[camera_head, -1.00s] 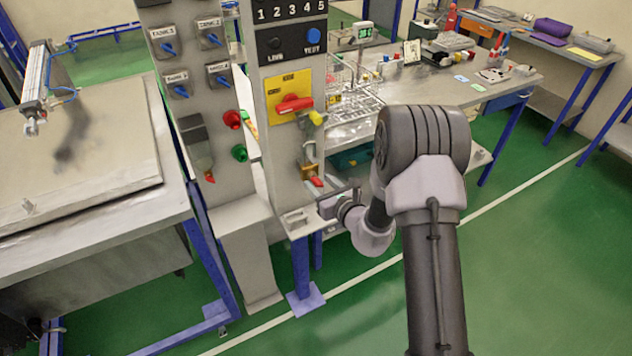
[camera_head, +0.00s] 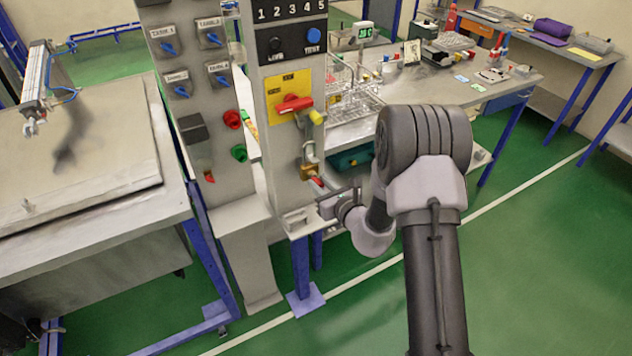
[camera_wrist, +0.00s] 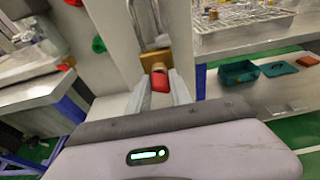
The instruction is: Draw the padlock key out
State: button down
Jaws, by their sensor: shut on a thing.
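The brass padlock (camera_head: 308,172) hangs by its shackle below the red rotary switch handle (camera_head: 294,104) on the grey column. In the wrist view the padlock (camera_wrist: 155,60) is straight ahead of my fingers. The key's red head (camera_wrist: 160,79) is at the padlock's lower face, between my two fingers. The key's shaft is hidden, so I cannot tell how deep it sits. My gripper (camera_wrist: 161,88) is shut on the red key head. In the head view my gripper (camera_head: 321,188) reaches the key from the lower right, and the key is mostly covered.
A small grey ledge (camera_head: 298,222) juts from the column just below the padlock. A second panel with several switches and red and green buttons (camera_head: 232,119) stands at left. A bench (camera_head: 450,90) with a wire rack is behind right. Green floor is open at right.

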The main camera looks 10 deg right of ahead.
jog(key=shift+s, duration=0.1)
jog(key=shift+s+d+b, duration=0.15)
jog(key=shift+s+d, duration=0.1)
jog(key=shift+s, duration=0.35)
jog(key=shift+s+d+b, duration=0.15)
jog(key=shift+s+d, duration=0.05)
jog(key=shift+s, duration=0.4)
jog(key=s+d+r+p, duration=0.1)
jog(key=s+r+p, duration=0.3)
jog(key=r, duration=0.3)
jog(key=shift+s+d+r+p, duration=0.25)
jog(key=shift+s+p, duration=0.05)
jog(key=shift+s, duration=0.1)
